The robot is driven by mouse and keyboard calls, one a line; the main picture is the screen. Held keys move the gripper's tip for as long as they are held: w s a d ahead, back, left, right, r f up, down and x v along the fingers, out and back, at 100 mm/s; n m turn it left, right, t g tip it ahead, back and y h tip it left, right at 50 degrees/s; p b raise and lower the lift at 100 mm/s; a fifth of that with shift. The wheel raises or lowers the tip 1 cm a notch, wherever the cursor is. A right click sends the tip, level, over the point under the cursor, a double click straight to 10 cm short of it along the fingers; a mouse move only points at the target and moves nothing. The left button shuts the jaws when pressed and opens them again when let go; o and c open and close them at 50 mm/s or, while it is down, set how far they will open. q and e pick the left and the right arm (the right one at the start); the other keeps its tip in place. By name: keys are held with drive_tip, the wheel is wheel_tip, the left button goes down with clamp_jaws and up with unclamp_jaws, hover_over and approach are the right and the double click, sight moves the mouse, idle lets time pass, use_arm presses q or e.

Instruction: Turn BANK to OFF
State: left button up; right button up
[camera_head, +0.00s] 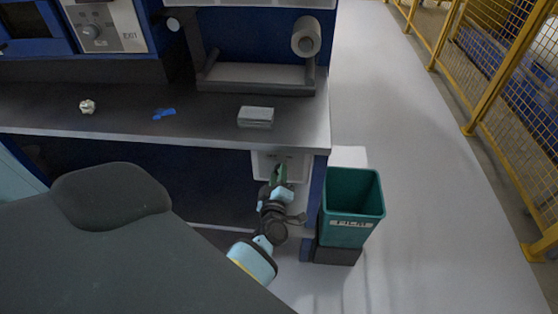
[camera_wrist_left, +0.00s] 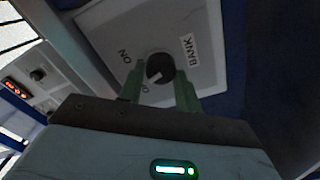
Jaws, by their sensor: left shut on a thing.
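The BANK panel (camera_wrist_left: 205,20) is a light grey plate with a dark round knob (camera_wrist_left: 159,68). In the left wrist view it carries a BANK label, the word ON, and another marking mostly hidden by a finger. A pale pointer mark shows low on the knob; its exact setting is hard to tell. My left gripper (camera_wrist_left: 160,80) has its green fingers on either side of the knob and is shut on it. In the head view my left gripper (camera_head: 279,175) is at the panel (camera_head: 262,165) under the bench, and the knob is hidden. My right gripper is not in view.
The dark bench top (camera_head: 205,115) lies above the panel, with a grey block (camera_head: 256,117), a blue scrap (camera_head: 164,114) and a crumpled ball (camera_head: 88,107). A teal bin (camera_head: 350,210) stands close to the right of my gripper. The floor beyond is clear up to a yellow fence (camera_head: 485,90).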

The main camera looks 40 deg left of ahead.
use_arm(q)
drive_tip(key=shift+n, duration=1.2)
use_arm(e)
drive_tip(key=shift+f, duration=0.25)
use_arm(q)
drive_tip(key=shift+b, duration=0.3)
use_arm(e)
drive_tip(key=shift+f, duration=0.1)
use_arm(q)
drive_tip(key=o, duration=1)
drive_tip(key=shift+c, duration=0.2)
drive_tip(key=shift+s+d, duration=0.1)
